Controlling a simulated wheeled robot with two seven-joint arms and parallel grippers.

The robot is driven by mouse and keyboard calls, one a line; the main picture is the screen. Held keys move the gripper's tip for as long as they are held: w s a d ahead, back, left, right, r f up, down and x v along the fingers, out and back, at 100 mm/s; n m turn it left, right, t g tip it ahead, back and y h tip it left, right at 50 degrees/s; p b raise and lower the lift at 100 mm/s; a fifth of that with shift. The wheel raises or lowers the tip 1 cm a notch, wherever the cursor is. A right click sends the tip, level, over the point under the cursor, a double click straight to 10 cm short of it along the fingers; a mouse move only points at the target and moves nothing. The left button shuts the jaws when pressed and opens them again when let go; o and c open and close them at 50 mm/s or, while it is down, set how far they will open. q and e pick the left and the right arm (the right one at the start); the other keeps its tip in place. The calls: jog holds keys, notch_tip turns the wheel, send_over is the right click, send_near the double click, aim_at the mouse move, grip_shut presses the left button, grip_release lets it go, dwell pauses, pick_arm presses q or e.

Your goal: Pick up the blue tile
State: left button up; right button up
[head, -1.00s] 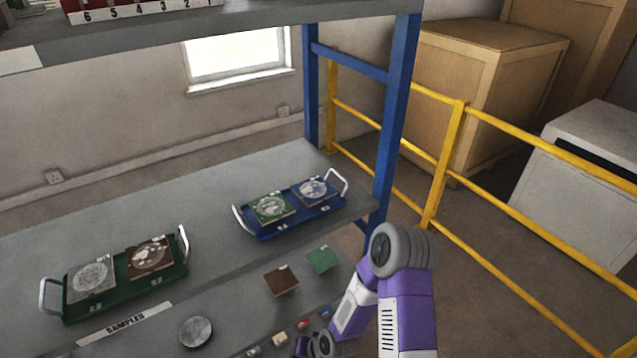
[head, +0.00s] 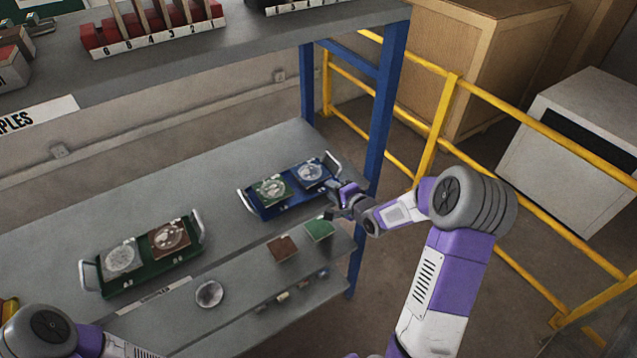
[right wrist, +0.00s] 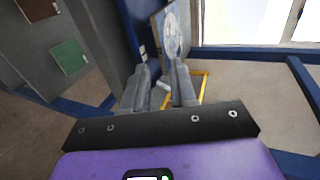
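The blue tile (head: 311,172), with a pale round pattern on its face, lies in the right part of the blue tray (head: 270,213) on the shelf. My right gripper (head: 336,197) is at the tray's right front edge, close to this tile. In the right wrist view the blue tile (right wrist: 173,32) is just beyond the fingertips. The right gripper's fingers (right wrist: 160,68) are apart with nothing visible between them. I cannot tell whether a fingertip touches the tile. My left arm shows at the lower left, but its gripper is out of view.
A green patterned tile (head: 271,190) shares the blue tray. A green tray (head: 150,284) with two tiles stands to the left. Plain brown (head: 283,248) and green (head: 319,230) tiles lie in front. A blue post (head: 386,110) and yellow rail (head: 440,120) stand right. An upper shelf overhangs.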

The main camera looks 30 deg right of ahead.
aim_at(319, 182)
jog(key=b+x, duration=0.2)
jog(key=x, duration=0.5)
jog(key=shift+w+f, duration=0.1)
jog(key=shift+w, duration=0.05)
jog(key=shift+c, duration=0.4)
grip_shut()
jog(key=shift+f, duration=0.1)
notch_tip(319, 182, up, 3)
jog(key=shift+f+p, duration=0.15)
jog(key=shift+p, duration=0.75)
jog(key=shift+f, duration=0.15)
jog(key=shift+s, duration=0.2)
